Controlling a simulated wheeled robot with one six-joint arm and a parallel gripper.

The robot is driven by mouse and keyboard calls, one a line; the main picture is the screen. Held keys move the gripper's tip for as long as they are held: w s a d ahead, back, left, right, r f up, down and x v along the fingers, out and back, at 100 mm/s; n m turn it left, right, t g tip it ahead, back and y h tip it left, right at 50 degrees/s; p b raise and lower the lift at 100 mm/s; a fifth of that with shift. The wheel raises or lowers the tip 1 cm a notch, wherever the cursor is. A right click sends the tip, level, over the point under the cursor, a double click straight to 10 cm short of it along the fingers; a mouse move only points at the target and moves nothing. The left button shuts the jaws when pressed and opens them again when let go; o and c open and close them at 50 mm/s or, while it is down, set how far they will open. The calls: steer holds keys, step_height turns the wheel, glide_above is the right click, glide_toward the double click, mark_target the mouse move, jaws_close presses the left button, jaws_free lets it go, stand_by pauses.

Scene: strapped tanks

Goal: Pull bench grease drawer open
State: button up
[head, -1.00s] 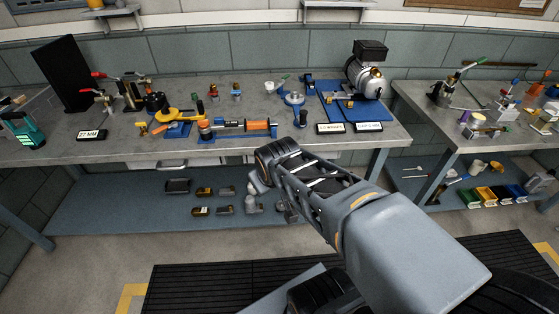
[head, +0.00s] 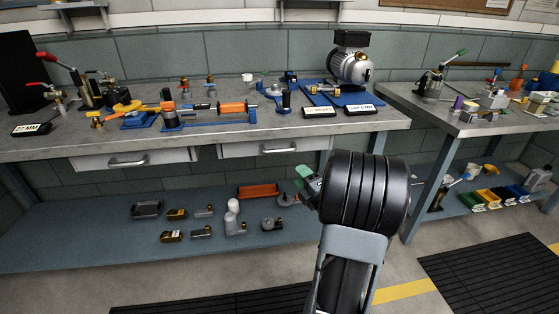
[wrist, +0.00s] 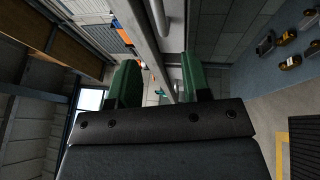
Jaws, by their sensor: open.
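Two pale drawers sit under the bench top, both shut as far as I can see. The left drawer (head: 100,163) and the right drawer (head: 235,151) each have a bar handle; no readable label tells me which holds grease. My gripper (head: 304,174) is below and right of the right drawer's handle (head: 279,149); a green finger shows there, the rest hidden by my wrist. In the wrist view my gripper (wrist: 160,82) has its two green fingers apart with nothing held. The bench edge (wrist: 143,45) runs past them, and a grey bar, perhaps a handle, shows at the top.
The bench top (head: 60,146) holds tools, a motor (head: 351,66) and blue mats. The lower shelf (head: 75,235) bears small parts and an orange tray (head: 258,191). A bench leg (head: 432,203) stands to the right. Space before the drawers looks clear.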

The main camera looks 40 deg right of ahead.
mark_target(279, 152)
steer(key=w, duration=0.4)
steer(key=w+r, duration=0.1)
steer(key=w, duration=0.3)
steer(key=w+r, duration=0.1)
steer(key=w, duration=0.4)
steer(key=shift+d+r, duration=0.15)
steer(key=shift+d, duration=0.2)
steer(key=shift+c, duration=0.4)
jaws_close()
